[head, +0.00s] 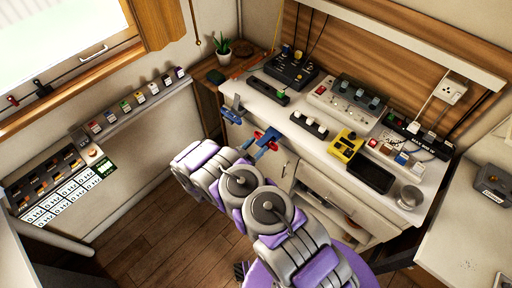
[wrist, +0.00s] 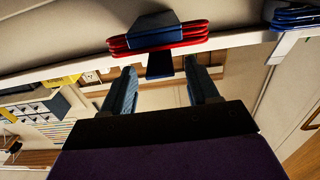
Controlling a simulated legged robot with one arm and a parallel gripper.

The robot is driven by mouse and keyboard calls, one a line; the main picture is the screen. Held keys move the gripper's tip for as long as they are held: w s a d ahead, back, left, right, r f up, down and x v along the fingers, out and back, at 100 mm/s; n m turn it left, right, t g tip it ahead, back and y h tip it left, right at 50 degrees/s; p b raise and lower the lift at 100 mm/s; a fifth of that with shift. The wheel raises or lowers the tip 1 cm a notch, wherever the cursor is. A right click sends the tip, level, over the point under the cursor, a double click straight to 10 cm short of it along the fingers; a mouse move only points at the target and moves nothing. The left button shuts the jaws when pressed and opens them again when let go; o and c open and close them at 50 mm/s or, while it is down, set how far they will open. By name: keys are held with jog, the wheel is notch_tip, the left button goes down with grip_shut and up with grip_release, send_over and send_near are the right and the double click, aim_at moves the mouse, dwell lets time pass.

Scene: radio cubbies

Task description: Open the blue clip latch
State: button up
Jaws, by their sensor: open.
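In the wrist view, my gripper (wrist: 161,66) is open and empty, its two fingers spread below a dark blue block with red bands (wrist: 157,35) on a pale edge. A dark tab of that block hangs between the fingertips, apparently untouched. A second fitting, with blue bands (wrist: 297,16), is at the upper right corner, partly cut off. In the head view, a blue clip (head: 232,113) stands at the counter's left end, and a blue and red piece (head: 267,139) is at its front edge.
The white counter (head: 310,143) holds a yellow device (head: 346,145), a black tray (head: 371,174), a round grey tin (head: 410,197) and switch boxes. A wall rack (head: 60,180) is at left. A wooden stand with a potted plant (head: 222,46) is behind. Floor shows at lower left.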

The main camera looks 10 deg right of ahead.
jog(key=shift+w+d, duration=0.1)
grip_shut()
dwell(0.6)
